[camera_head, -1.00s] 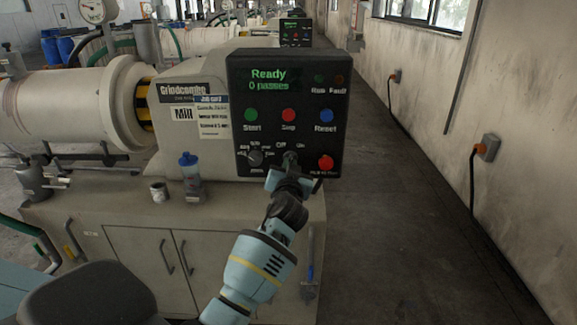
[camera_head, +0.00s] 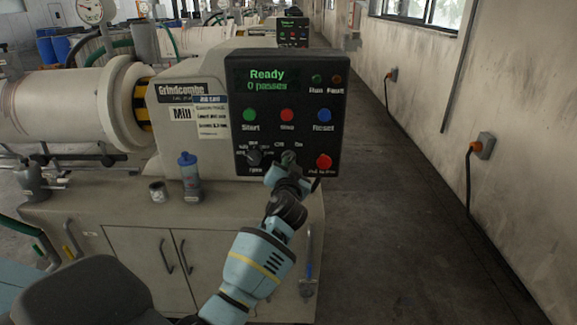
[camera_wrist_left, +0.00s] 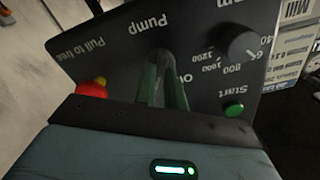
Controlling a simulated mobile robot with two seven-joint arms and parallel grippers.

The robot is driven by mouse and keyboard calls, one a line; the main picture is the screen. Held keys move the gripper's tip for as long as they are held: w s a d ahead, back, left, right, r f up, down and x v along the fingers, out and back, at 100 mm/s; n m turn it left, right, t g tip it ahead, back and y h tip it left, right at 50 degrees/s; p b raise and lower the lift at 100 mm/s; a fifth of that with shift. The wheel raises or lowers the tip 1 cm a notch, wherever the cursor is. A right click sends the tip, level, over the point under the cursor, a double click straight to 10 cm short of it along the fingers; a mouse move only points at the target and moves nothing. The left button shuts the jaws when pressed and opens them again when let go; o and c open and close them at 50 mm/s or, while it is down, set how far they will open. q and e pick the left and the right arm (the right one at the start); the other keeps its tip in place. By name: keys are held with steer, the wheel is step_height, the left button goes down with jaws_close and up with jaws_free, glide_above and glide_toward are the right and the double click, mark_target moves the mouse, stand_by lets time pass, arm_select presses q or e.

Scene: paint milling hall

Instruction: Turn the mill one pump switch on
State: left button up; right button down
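The mill's black control panel (camera_head: 255,95) stands at the centre of the head view and reads "Ready, 0 passes". The pump switch (camera_head: 289,157) is a small knob in its lower row, between the Off and On labels. My left gripper (camera_head: 287,165) is right in front of this knob. My right gripper is not in view.
A speed knob (camera_head: 254,158) is left of the switch, and a red pull-to-free button (camera_head: 324,162) is right of it. Green (camera_head: 250,115), red (camera_head: 287,115) and blue (camera_head: 324,115) buttons are above. A bottle (camera_head: 189,178) and a can (camera_head: 158,192) stand on the cabinet.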

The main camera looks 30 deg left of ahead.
arm_select(q)
steer(key=o, duration=0.4)
steer(key=shift+o, duration=0.2)
steer(key=v, duration=0.8)
steer(key=shift+a+f, duration=0.1)
steer(key=s+d+f+m+g+h, duration=0.1)
steer(key=s+d+f+h, duration=0.15)
steer(key=s+f, duration=0.4)
steer(key=s+d+f+m+g+h, duration=0.1)
steer(key=s+d+f+h, duration=0.2)
steer(key=f, duration=0.7)
steer(key=s+d+f+m+h, duration=0.1)
steer(key=s+d+f+h, duration=0.15)
steer(key=s+f, duration=0.45)
steer(key=s+d+f+g+h, duration=0.1)
steer(key=s+d+f, duration=0.1)
steer(key=s, duration=0.5)
steer(key=s+d+f+g+h, duration=0.1)
steer(key=s+d+f, duration=0.1)
steer(key=s+f, duration=0.3)
steer(key=s+d+f+g+h, duration=0.1)
steer(key=s+d+f+g, duration=0.1)
steer(key=s, duration=0.7)
step_height(320, 180, down, 2)
steer(key=shift+s+d+n+h, duration=0.3)
steer(key=shift+s+d+n, duration=0.1)
steer(key=shift+d, duration=0.2)
